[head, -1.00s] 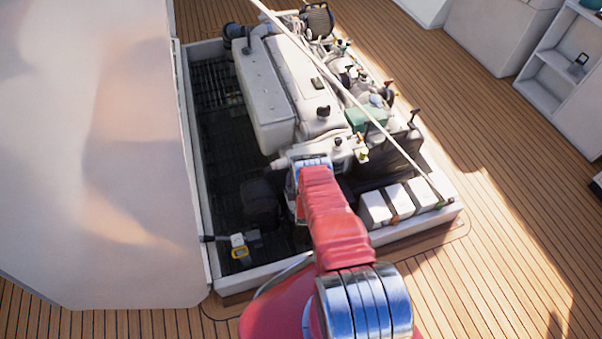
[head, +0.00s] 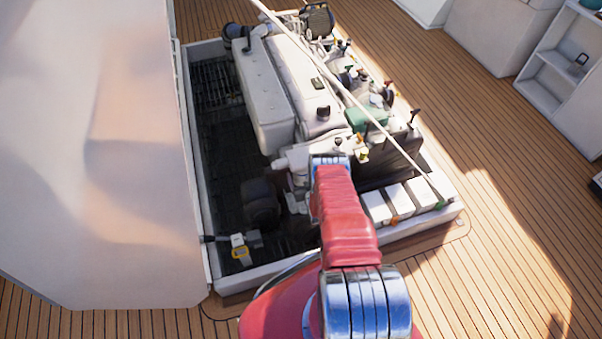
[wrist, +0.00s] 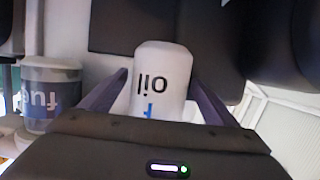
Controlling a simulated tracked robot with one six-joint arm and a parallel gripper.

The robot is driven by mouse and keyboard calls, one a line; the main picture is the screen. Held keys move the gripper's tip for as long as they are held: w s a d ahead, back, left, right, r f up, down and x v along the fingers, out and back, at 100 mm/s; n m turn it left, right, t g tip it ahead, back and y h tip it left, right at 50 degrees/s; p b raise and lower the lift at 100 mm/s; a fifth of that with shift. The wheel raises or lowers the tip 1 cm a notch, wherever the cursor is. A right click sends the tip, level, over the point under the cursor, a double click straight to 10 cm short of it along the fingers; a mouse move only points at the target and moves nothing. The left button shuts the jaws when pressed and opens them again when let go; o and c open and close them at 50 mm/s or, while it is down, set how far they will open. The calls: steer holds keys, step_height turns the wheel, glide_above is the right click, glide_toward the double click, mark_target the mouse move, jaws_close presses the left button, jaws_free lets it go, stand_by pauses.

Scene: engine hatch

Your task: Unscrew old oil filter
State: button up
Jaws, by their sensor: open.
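In the wrist view the oil filter (wrist: 160,75) is a white cylinder with dark "oil" lettering, upside down in the picture, and a blue mark below it. My gripper (wrist: 160,85) is open, with one dark finger on each side of the filter. Gaps show between the filter and the finger tips, and the filter's near end is hidden behind the gripper body. In the head view my red arm reaches over the hatch towards the white engine (head: 305,85); the gripper and the oil filter are hidden there.
A container marked "fuel" (wrist: 50,95) stands left of the gripper in the wrist view. In the head view, white boxes (head: 400,203) line the hatch's front right, a pale rope or rod crosses above the engine, and the raised hatch cover (head: 95,150) fills the left.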

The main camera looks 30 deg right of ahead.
steer(key=shift+n+y, duration=0.9)
steer(key=shift+y, duration=0.2)
steer(key=shift+t, duration=0.3)
steer(key=shift+d+n+y, duration=0.1)
steer(key=shift+n+y, duration=1.2)
steer(key=shift+y, duration=0.3)
steer(key=c, duration=1.4)
steer(key=shift+a+m+h, duration=0.2)
steer(key=shift+m+h, duration=0.6)
steer(key=shift+h, duration=0.2)
steer(key=shift+m+h, duration=0.3)
steer(key=shift+h, duration=0.1)
steer(key=shift+m+h, duration=0.3)
